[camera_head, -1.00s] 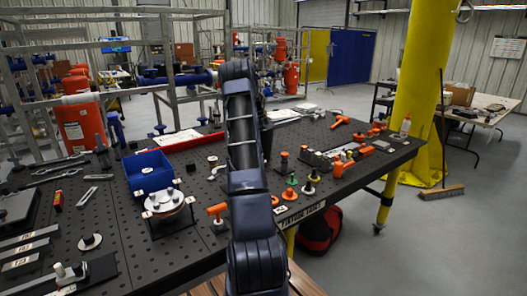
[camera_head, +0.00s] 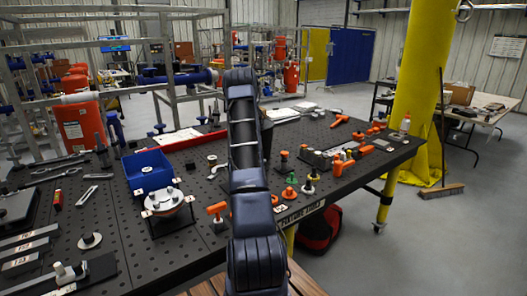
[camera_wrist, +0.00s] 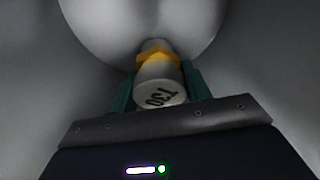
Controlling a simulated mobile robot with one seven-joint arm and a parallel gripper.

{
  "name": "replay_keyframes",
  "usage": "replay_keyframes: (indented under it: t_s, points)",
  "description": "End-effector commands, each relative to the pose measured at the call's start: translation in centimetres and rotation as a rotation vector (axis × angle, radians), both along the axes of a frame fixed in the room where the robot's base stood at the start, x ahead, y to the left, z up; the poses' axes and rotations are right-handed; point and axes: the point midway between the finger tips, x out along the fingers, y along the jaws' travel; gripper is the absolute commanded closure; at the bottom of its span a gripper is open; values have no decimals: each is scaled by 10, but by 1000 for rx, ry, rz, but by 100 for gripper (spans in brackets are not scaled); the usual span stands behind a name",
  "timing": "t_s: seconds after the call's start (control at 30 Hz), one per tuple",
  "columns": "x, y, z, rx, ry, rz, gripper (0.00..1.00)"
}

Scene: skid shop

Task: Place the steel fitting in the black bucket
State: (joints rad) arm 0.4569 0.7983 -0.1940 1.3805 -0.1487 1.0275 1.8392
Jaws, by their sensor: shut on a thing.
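My gripper (camera_wrist: 160,80) is shut on a pale cylindrical piece with a brass-coloured hex collar, which I take for the steel fitting (camera_wrist: 160,92). Its end face carries a dark marking that looks like "T30". The green fingers hold it from both sides. Beyond it the wrist view shows only smooth grey surfaces and a paler round area; I cannot tell what they are. In the head view my arm hides the gripper and fitting. A dark form shows just right of the arm over the table; I cannot tell whether it is the black bucket or part of my arm.
The perforated black table (camera_head: 120,225) carries a blue bin (camera_head: 147,171), a round flanged piece on a stand (camera_head: 165,202), an orange-handled clamp (camera_head: 217,213), and several small fittings and orange tools at the right. A yellow column (camera_head: 412,100) stands beyond its right end.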

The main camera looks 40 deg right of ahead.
Motion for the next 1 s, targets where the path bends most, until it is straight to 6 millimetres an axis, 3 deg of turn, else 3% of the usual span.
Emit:
replay_keyframes:
  t_s: [0.2,0.23,0.3,0.33,0.73,1.0]
  points:
    - [0,0,-3,1,1,0,84]
    - [0,0,-3,0,0,-1,47]
    - [0,0,-3,0,0,-1,33]
    - [0,0,-3,0,0,-1,31]
    - [1,1,5,-1,-1,0,31]
    - [10,10,49,-3,-3,1,31]
